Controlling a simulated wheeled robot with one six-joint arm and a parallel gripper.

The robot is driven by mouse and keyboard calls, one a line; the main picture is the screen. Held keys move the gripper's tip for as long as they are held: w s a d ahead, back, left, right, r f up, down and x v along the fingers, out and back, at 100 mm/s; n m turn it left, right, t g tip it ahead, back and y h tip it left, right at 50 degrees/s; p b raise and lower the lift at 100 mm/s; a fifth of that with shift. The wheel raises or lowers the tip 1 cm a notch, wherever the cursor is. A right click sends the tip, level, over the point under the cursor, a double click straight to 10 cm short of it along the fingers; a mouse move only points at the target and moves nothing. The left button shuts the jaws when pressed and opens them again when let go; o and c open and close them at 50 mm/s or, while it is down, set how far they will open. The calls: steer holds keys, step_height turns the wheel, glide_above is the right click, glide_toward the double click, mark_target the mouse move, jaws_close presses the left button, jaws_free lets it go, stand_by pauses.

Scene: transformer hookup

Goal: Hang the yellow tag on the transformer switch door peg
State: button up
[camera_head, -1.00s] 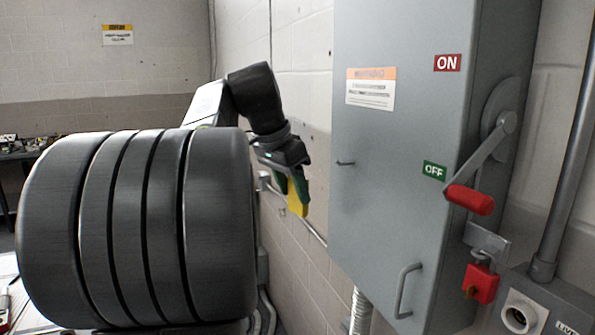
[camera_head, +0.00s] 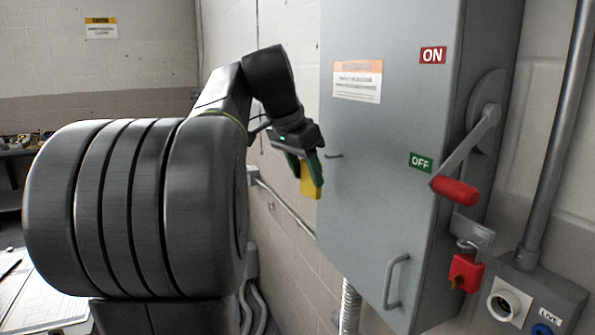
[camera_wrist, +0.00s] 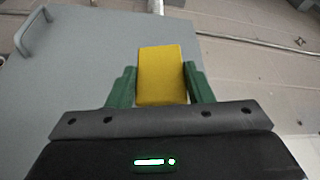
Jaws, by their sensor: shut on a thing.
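My gripper (camera_head: 304,172) is shut on the yellow tag (camera_head: 312,188), which hangs down from its green fingers. In the wrist view the tag (camera_wrist: 162,75) sits between the two green fingers of my gripper (camera_wrist: 162,88), with the grey door beyond it. The transformer switch door (camera_head: 375,165) is the front of the grey cabinet. A small peg (camera_head: 334,156) sticks out near the door's left edge, just right of my gripper. The tag appears apart from the peg, a little to its left and lower in the picture; the depth gap is hard to judge.
The door has a grey pull handle (camera_head: 396,281) low down. On the cabinet's right side are a lever with a red grip (camera_head: 455,191) and a red padlock (camera_head: 466,271). A conduit (camera_head: 280,208) runs along the wall behind my gripper.

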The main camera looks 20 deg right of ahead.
steer(key=shift+w+d+f, duration=0.1)
steer(key=shift+d+f, duration=0.1)
steer(key=shift+d, duration=0.7)
steer(key=shift+w+d+f, duration=0.1)
steer(key=shift+d+f, duration=0.05)
steer(key=shift+d, duration=0.75)
steer(key=shift+w+d+f, duration=0.1)
steer(key=shift+d+f, duration=0.1)
steer(key=shift+d, duration=0.7)
steer(key=shift+f, duration=0.1)
steer(key=o, duration=1)
steer(key=p+v, duration=0.1)
steer(key=v, duration=1.3)
steer(key=shift+d, duration=0.1)
steer(key=shift+f, duration=0.1)
